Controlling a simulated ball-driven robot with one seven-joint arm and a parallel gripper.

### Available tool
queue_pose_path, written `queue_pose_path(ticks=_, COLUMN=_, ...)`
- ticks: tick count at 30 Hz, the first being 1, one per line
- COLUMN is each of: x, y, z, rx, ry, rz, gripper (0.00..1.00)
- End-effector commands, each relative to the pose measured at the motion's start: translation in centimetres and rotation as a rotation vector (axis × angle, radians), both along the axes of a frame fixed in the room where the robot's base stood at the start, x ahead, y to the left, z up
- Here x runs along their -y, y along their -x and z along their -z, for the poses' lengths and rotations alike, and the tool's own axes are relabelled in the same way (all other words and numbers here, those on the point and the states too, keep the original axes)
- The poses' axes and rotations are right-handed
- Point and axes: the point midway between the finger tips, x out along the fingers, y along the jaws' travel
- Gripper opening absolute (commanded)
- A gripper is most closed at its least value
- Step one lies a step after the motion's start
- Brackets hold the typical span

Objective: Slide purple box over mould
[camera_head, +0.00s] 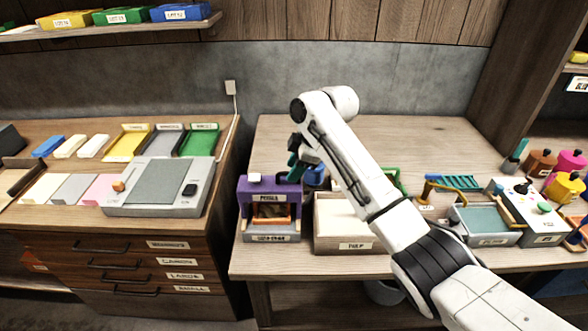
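A purple box (245,205) stands upright at the front left corner of the right-hand table, with a label across its front. It frames an opening with an orange-brown piece (270,222) inside. A grey base (271,238) with a label lies under it; I cannot make out which part is the mould. My gripper (292,172) is just behind and to the right of the box's top, beside a blue object (314,176). Its fingers are small, dark and partly hidden, so I cannot tell whether they are open or touch the box.
Another vat (487,240), pots (541,163) and tools crowd the table's right. The table's back (420,135) is clear. A gap separates the left bench with its grey device (160,188).

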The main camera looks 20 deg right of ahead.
Motion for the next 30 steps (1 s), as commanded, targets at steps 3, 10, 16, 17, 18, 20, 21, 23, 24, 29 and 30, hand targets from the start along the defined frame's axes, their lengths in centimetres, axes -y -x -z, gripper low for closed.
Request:
queue_pose_path(ticks=3, x=0.6, y=0.5, z=-1.6, rx=0.005, ry=-0.001, rz=0.001, gripper=0.39)
queue_pose_path(ticks=10, x=2.0, y=1.8, z=-5.7, rx=0.005, ry=-0.001, rz=0.0, gripper=0.39)
queue_pose_path(ticks=16, x=2.8, y=2.7, z=-8.1, rx=0.0, ry=0.001, rz=0.0, gripper=0.39)
queue_pose_path(ticks=17, x=2.9, y=2.7, z=-8.3, rx=0.0, ry=0.001, rz=0.0, gripper=0.39)
queue_pose_path(ticks=18, x=3.0, y=2.8, z=-8.5, rx=0.0, ry=0.0, rz=0.0, gripper=0.39)
queue_pose_path(ticks=20, x=3.0, y=2.9, z=-8.8, rx=0.0, ry=0.001, rz=0.0, gripper=0.39)
queue_pose_path(ticks=21, x=3.1, y=2.9, z=-8.9, rx=-0.001, ry=0.001, rz=0.0, gripper=0.39)
queue_pose_path(ticks=23, x=3.1, y=2.9, z=-8.9, rx=-0.002, ry=0.0, rz=0.001, gripper=0.39)
queue_pose_path(ticks=24, x=3.1, y=3.0, z=-8.9, rx=-0.002, ry=0.0, rz=0.0, gripper=0.39)
queue_pose_path(ticks=29, x=3.1, y=2.9, z=-8.9, rx=-0.002, ry=0.0, rz=0.001, gripper=0.39)
queue_pose_path(ticks=30, x=3.1, y=2.9, z=-8.9, rx=-0.002, ry=0.0, rz=0.001, gripper=0.39)
